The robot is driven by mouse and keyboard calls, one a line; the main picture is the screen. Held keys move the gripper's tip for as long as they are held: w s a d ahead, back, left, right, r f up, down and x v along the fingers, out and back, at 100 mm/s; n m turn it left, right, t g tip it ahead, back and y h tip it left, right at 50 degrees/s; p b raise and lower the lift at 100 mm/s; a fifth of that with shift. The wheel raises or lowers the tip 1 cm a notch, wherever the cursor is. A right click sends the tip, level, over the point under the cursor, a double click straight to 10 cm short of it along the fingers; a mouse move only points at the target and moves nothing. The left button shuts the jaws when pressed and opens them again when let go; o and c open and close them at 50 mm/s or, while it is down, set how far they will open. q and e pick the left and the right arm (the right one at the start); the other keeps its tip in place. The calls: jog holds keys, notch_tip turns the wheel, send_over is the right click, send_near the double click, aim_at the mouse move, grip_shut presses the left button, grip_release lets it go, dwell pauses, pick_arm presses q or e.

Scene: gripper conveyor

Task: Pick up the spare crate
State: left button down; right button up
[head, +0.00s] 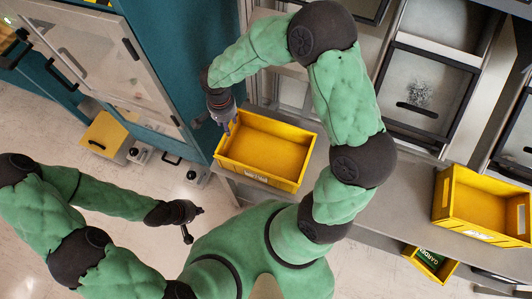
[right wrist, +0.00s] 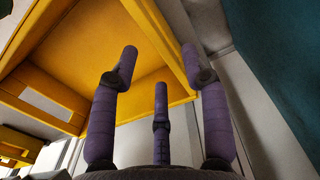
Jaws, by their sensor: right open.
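An empty yellow crate (head: 300,172) stands on the grey counter, beside the teal cabinet. My right gripper (head: 232,128) is at this crate's upper left corner, with its fingers pointing down. In the right wrist view, the crate (right wrist: 75,48) fills the upper left, and my right gripper (right wrist: 160,70) is open. Two fingers show against the crate's inside and one lies along the outer side of its wall; I cannot tell whether they touch. My left gripper (head: 196,222) is over the floor at lower left, empty, with its fingers apart.
A second yellow crate (head: 449,213) stands on the counter at right. A smaller yellow bin (head: 418,261) with a green item is below it. The teal cabinet (head: 185,60) stands close to my right gripper. A yellow box (head: 101,137) is at left. Counter between the crates is partly clear.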

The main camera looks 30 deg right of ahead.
jog(key=f, duration=0.2)
jog(key=f+b, duration=0.1)
jog(key=f, duration=0.2)
jog(key=shift+s+a, duration=0.15)
jog(key=shift+a, duration=0.05)
jog(key=shift+r, duration=0.1)
grip_shut()
